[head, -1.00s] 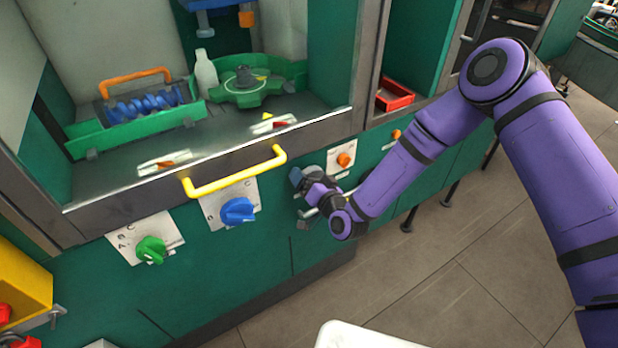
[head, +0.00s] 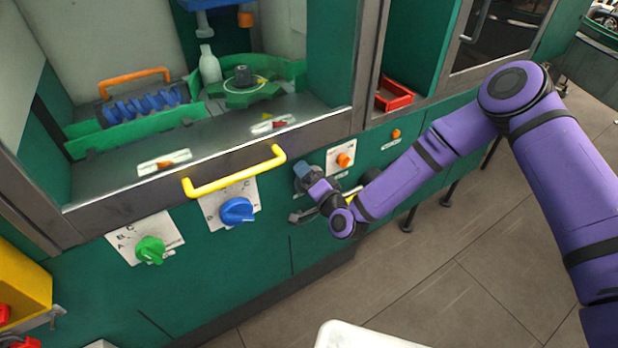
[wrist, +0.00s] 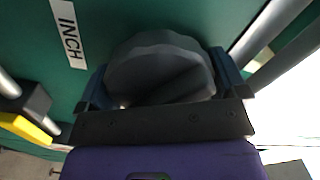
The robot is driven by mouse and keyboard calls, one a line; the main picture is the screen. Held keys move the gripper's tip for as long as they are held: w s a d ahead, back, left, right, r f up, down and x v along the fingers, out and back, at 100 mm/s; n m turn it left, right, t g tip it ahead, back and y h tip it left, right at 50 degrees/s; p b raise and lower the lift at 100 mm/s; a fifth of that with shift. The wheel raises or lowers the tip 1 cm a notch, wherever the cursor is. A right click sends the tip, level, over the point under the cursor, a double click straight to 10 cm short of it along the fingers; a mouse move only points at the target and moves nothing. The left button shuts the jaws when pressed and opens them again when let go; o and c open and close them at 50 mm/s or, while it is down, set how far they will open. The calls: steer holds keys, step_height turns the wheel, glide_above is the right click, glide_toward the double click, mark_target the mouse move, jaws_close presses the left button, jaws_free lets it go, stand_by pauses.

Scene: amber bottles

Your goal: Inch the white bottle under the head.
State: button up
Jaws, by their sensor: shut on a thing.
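The white bottle (head: 210,65) stands upright at the back left of the green star wheel (head: 243,92) inside the machine. A blue head part (head: 213,18) hangs above, cut off by the top edge; in the picture it is over the bottle, but I cannot tell if they line up. My gripper (head: 304,178) is at the front panel, below the machine's sill. In the wrist view its blue fingers are shut on a dark grey round knob (wrist: 160,72). A label reading INCH (wrist: 67,30) is on the green panel beside it.
A yellow handle (head: 235,172) juts from the front edge. A green knob (head: 150,250), a blue knob (head: 237,210) and an orange knob (head: 344,160) are on the panel. A blue screw (head: 145,103) lies left of the wheel. A metal bar (wrist: 270,35) passes near my gripper.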

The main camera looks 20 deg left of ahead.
steer(key=o, duration=0.6)
steer(key=v, duration=1.1)
